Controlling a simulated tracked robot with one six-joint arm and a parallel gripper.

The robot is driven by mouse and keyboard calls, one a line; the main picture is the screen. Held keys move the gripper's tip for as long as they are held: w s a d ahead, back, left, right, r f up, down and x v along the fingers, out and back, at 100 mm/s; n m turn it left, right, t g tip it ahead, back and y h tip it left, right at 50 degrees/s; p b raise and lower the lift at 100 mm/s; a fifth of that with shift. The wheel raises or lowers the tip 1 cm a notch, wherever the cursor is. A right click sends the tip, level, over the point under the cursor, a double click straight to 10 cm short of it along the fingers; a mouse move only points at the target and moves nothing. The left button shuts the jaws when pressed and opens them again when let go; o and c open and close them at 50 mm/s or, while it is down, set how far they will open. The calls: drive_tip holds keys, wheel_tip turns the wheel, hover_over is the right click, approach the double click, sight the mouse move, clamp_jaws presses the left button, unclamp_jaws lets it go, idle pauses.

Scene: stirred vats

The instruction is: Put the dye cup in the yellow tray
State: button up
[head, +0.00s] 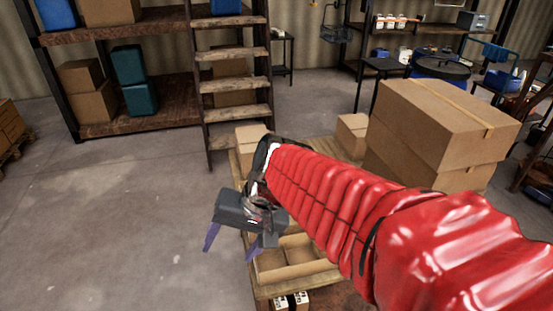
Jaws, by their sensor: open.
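My gripper (231,244) shows left of centre, at the end of my red-sleeved arm. Its two purple fingers point down and stand apart, with nothing visible between them. It is over or beside the left edge of a wooden pallet (262,291); its exact height is unclear. I cannot make out a dye cup or a yellow tray in the head view. My arm hides part of the pallet and the floor behind it.
An open carton (297,256) and large cardboard boxes (440,118) are on the pallet. A wooden ladder (233,82) leans by shelves (150,100) at the back left. Tables and a dark round vat (440,66) stand at the back right.

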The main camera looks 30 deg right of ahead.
drive_tip(key=s+d+r+n+t+h, duration=0.1)
drive_tip(key=s+r+n+t+h, duration=0.1)
drive_tip(key=s+n, duration=0.3)
drive_tip(key=shift+s+d+r+n+h, duration=0.15)
drive_tip(key=shift+s+r+n+h, duration=0.1)
drive_tip(key=shift+r+n+h, duration=0.5)
drive_tip(key=shift+r, duration=0.1)
